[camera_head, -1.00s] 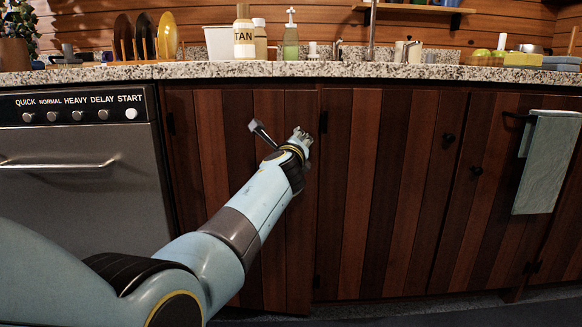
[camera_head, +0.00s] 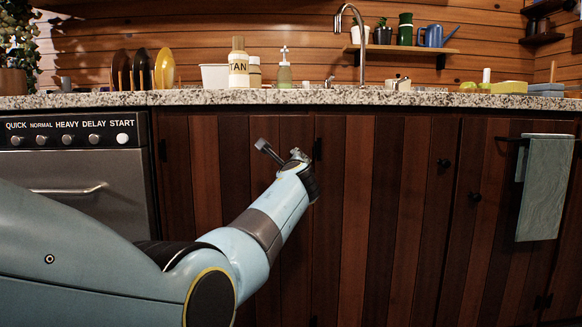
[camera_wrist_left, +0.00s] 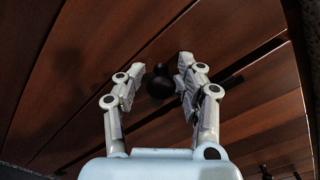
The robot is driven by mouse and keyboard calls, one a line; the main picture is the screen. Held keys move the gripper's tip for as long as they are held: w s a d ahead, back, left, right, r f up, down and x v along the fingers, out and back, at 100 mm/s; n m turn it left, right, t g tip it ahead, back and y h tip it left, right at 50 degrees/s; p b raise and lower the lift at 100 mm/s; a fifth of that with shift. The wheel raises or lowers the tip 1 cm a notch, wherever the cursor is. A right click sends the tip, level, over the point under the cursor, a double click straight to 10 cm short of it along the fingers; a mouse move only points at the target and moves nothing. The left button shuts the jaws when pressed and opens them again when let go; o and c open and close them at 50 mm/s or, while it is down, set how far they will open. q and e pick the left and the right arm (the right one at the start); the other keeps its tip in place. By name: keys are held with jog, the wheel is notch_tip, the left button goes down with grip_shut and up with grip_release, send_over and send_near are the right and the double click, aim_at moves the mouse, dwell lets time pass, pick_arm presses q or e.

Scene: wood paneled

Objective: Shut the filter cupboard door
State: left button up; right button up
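A cupboard door (camera_head: 207,190) of vertical wood planks stands right of the dishwasher, with my left arm in front of it. It looks nearly flush with its neighbour; I cannot tell whether a small gap remains. My left gripper (camera_head: 297,155) is by the upper right part of this door. In the left wrist view, my left gripper (camera_wrist_left: 162,66) has its two fingers apart, with a round black knob (camera_wrist_left: 159,84) showing between them; the fingers do not visibly clasp it. The knob is hidden in the head view. My right gripper is out of view.
A neighbouring plank door (camera_head: 385,210) with a black knob (camera_head: 444,163) is to the right. A towel (camera_head: 546,188) hangs on a rail farther right. The dishwasher (camera_head: 75,165) is at left. A granite counter edge (camera_head: 300,97) runs above, holding bottles and plates.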

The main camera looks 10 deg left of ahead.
aim_at(291, 125)
pick_arm(q)
jog(key=shift+o, duration=1.2)
notch_tip(291, 125, up, 10)
